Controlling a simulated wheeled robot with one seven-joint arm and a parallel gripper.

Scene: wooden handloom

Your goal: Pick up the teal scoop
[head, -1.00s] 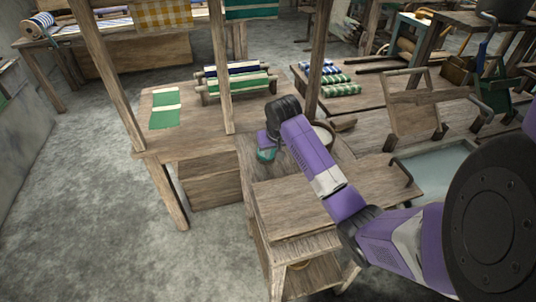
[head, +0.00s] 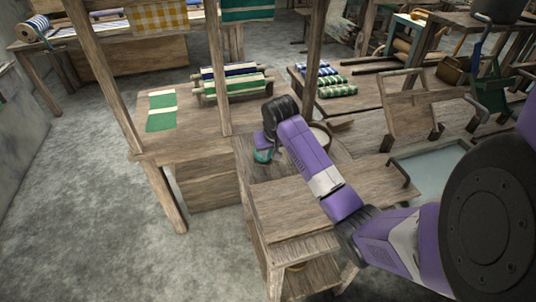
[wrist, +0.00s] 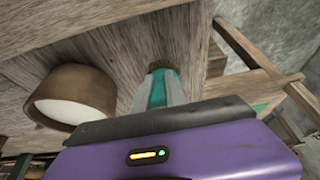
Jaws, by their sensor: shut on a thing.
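The teal scoop (head: 263,156) is at the left side of the small wooden bench in the head view, directly below my gripper (head: 264,150). Only a small part of it shows there. In the wrist view the teal scoop (wrist: 158,88) stands out beyond the dark edge of my gripper, with grey finger surfaces close on its sides. My gripper is shut on the scoop. The purple gripper body hides much of it. I cannot tell whether the scoop touches the bench top.
A brown bowl with white contents (wrist: 72,98) stands beside the scoop; it shows partly behind my arm in the head view (head: 321,136). A loom post (head: 315,60) rises just behind my wrist. A green and white cloth (head: 161,110) lies on the table to the left.

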